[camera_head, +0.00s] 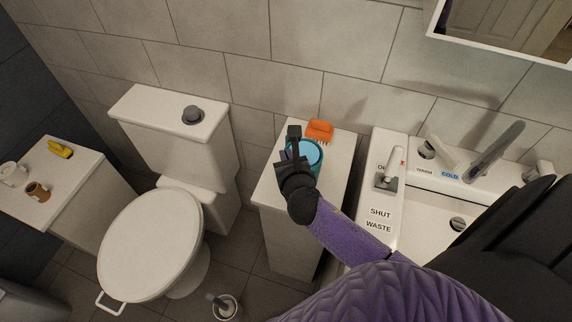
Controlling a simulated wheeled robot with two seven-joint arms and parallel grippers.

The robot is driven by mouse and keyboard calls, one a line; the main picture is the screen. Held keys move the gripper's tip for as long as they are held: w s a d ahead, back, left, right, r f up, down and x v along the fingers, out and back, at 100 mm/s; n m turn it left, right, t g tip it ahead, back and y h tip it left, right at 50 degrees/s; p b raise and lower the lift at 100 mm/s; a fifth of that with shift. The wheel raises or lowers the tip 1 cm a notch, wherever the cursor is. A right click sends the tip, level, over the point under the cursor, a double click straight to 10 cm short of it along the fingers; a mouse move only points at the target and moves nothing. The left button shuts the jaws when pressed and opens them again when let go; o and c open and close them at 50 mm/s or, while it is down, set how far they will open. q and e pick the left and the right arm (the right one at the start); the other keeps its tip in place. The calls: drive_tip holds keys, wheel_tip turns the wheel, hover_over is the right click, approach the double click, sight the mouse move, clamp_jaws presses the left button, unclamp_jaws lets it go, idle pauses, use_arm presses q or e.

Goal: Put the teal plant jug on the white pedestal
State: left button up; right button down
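A teal jug (311,153) with a lighter blue top is over the top of a white pedestal (335,172), between the toilet and the basin. My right gripper (293,148) is dark and sits at the jug's left and near side, hiding part of it. Its fingers overlap the jug in the picture, and I cannot tell whether they are closed on it. Whether the jug rests on the pedestal top or is slightly above it is also unclear. My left gripper is not in view.
An orange brush (319,131) lies at the pedestal's back edge. The toilet (150,240) stands left, the basin unit (425,200) right. A white cabinet (75,180) at far left holds a yellow item (60,149), a brown mug (38,191) and a white cup (12,173). A toilet brush (224,305) stands below.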

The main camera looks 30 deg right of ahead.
wheel_tip(320, 180, down, 4)
drive_tip(key=shift+r+b, duration=0.1)
drive_tip(key=shift+b, duration=1)
drive_tip(key=shift+r, duration=0.15)
drive_tip(key=c, duration=0.8)
unclamp_jaws()
drive_tip(key=shift+s+a+r+p, duration=0.15)
drive_tip(key=shift+s+r+p, duration=0.05)
drive_tip(key=shift+s+p, duration=0.15)
use_arm(q)
drive_tip(key=p, duration=0.2)
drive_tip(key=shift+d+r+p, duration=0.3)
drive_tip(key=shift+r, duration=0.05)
use_arm(e)
drive_tip(key=v, duration=1.1)
drive_tip(key=shift+s+a, duration=0.1)
drive_tip(key=shift+s, duration=0.05)
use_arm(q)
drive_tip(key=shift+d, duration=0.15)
